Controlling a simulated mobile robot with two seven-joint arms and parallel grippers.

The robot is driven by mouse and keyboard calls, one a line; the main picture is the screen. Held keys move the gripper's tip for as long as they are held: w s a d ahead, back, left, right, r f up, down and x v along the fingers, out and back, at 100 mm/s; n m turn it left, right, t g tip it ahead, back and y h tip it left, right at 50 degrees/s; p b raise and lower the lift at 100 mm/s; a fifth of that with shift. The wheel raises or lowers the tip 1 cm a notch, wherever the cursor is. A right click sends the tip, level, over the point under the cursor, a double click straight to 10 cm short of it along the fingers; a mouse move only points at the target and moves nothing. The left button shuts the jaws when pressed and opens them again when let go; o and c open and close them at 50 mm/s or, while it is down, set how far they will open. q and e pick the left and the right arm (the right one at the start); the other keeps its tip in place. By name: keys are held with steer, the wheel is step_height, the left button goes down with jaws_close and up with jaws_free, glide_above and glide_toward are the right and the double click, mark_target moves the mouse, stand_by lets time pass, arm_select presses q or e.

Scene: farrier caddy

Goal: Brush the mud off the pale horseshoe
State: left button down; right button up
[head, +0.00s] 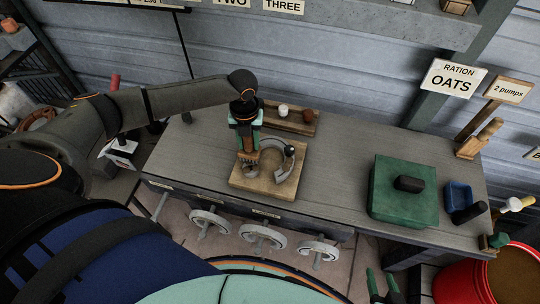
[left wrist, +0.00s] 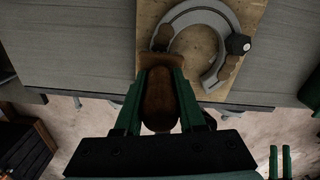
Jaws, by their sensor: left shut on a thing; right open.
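The pale horseshoe (head: 281,180) lies on a wooden board (head: 262,187) on the bench. In the left wrist view the horseshoe (left wrist: 212,12) shows brown mud on one arm (left wrist: 228,69) and a brown patch near its left end (left wrist: 163,38). A dark knob (left wrist: 237,44) sits at its right side. My left gripper (head: 245,150) is shut on a brown brush (left wrist: 160,98), low over the left end of the horseshoe. Whether the brush touches it cannot be told. My right gripper (head: 382,287) is open and empty, off the bench's front edge.
A green box (head: 390,205) with a dark block on top stands to the right, beside a blue bin (head: 459,194). A wooden tray (head: 270,123) with small cups is behind the board. Several wheel-like pale fittings hang along the bench front. A red bucket (head: 462,284) stands at lower right.

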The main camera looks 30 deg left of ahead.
arm_select(q)
steer(key=shift+w+a+f+b, duration=0.1)
steer(key=shift+w+a+b, duration=0.1)
steer(key=shift+w, duration=0.35)
steer(key=shift+w+a+b, duration=0.15)
steer(key=shift+w+a, duration=0.05)
steer(key=shift+w, duration=0.3)
steer(key=shift+w, duration=0.1)
steer(key=shift+w, duration=0.2)
steer(key=shift+s+d+r+p, duration=0.15)
steer(key=shift+s+p, duration=0.15)
steer(key=shift+s, duration=0.25)
steer(key=shift+s+d+r+p, duration=0.1)
steer(key=shift+s+p, duration=0.15)
steer(key=shift+s, duration=0.35)
steer(key=shift+f, duration=0.1)
steer(key=shift+s+d+f, duration=0.1)
steer(key=shift+s+d, duration=0.05)
steer(key=shift+s, duration=0.15)
